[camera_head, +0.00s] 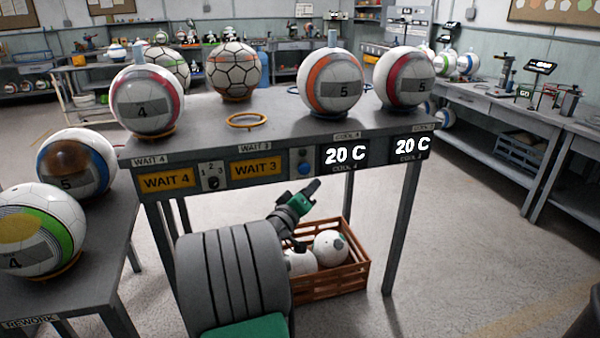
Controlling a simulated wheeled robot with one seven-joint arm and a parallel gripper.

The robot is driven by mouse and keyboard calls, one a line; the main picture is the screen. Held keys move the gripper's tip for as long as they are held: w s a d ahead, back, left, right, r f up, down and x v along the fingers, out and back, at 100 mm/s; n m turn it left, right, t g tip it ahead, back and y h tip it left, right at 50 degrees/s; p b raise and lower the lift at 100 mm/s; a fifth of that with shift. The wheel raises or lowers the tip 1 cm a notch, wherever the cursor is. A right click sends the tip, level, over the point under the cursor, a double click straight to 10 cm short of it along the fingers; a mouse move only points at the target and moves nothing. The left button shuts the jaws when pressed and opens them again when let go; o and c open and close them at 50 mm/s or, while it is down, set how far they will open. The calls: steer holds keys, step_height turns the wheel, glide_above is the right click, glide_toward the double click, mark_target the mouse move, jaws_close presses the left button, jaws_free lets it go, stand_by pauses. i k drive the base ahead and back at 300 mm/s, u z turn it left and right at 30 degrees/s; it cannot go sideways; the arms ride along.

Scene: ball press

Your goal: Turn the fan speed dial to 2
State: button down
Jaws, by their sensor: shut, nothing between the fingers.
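The fan speed dial (213,183) is a small dark knob on a light plate on the table's front panel, between the WAIT 4 and WAIT 3 signs. The marks 1, 2 and 3 stand around it, with 2 at the top. The knob is too small to tell which mark it points at. My gripper (313,187) is shut and empty. In the picture it is right of the dial, just below the blue button, apart from the dial.
A blue button (305,169) and two 20 C displays (346,154) are on the same panel. Several balls stand on the table (198,122). A wooden crate (330,285) with balls is on the floor behind my arm. A rework table (95,265) stands at left.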

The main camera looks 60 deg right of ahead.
mark_target(214, 182)
steer(key=z, duration=1.3)
